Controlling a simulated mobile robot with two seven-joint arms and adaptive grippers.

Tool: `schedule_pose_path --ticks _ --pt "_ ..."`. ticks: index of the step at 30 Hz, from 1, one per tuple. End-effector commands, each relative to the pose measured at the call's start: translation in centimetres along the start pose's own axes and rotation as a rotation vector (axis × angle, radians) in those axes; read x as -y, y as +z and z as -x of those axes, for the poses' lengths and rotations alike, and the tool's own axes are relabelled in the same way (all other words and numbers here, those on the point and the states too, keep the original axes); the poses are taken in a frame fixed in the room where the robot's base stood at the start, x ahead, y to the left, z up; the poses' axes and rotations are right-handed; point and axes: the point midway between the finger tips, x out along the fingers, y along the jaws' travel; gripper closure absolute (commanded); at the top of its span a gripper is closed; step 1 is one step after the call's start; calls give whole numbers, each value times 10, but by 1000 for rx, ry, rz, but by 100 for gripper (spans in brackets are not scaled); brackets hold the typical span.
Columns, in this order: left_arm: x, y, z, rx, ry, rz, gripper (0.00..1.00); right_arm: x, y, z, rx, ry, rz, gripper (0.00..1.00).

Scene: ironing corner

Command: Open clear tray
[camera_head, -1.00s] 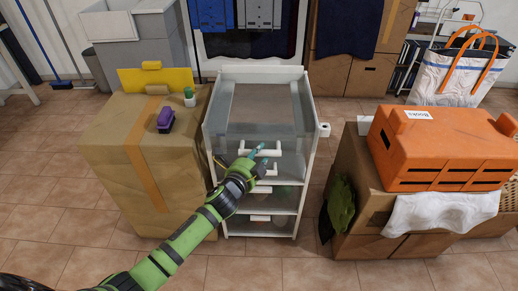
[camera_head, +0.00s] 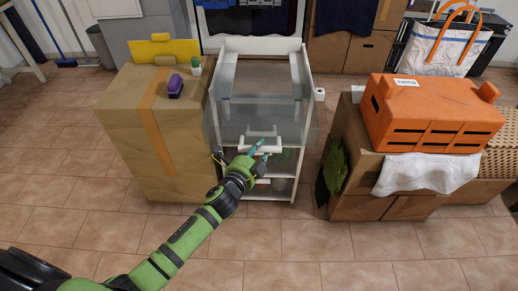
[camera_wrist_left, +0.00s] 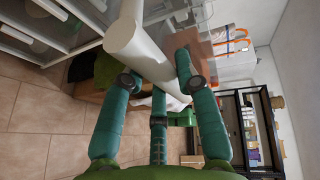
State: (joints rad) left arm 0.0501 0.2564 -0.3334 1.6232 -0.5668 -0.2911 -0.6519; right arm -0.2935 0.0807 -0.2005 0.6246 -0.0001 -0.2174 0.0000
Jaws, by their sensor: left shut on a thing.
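The clear tray (camera_head: 222,122) is the see-through top drawer of a white cart. It is pulled partly out, and its front stands forward of the cart frame. My left gripper (camera_head: 263,152) is at the tray's front, with its fingers closed around the white handle (camera_head: 244,149). In the left wrist view the fingers (camera_wrist_left: 158,85) sit on either side of the thick white handle bar (camera_wrist_left: 138,45). The gripper hides part of the handle. My right gripper is not in view.
A cardboard box (camera_head: 125,125) with a purple item (camera_head: 175,86) stands close left of the cart. At right, cardboard boxes (camera_head: 350,205) carry an orange crate (camera_head: 430,115) and a white towel (camera_head: 425,172). The tiled floor (camera_head: 300,245) in front is clear.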

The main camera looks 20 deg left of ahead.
Motion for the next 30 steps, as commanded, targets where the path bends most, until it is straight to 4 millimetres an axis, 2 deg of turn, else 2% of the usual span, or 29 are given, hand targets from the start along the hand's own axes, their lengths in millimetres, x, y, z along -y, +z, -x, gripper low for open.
schedule_pose_path --ticks 4,5,6,7,16,20,23,30 --pt "0 1 0 3 1 2 100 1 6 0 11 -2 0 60" --pt "0 1 0 3 1 2 65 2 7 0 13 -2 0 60" --pt "0 1 0 3 1 2 49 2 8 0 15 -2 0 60" --pt "0 1 0 2 1 2 44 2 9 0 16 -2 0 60" --pt "0 1 0 1 0 1 44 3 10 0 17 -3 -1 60" --pt "-1 1 6 0 1 0 44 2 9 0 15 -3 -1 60" --pt "-1 0 19 0 1 1 44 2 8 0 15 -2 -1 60" --pt "-2 1 71 0 4 1 44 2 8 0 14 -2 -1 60"
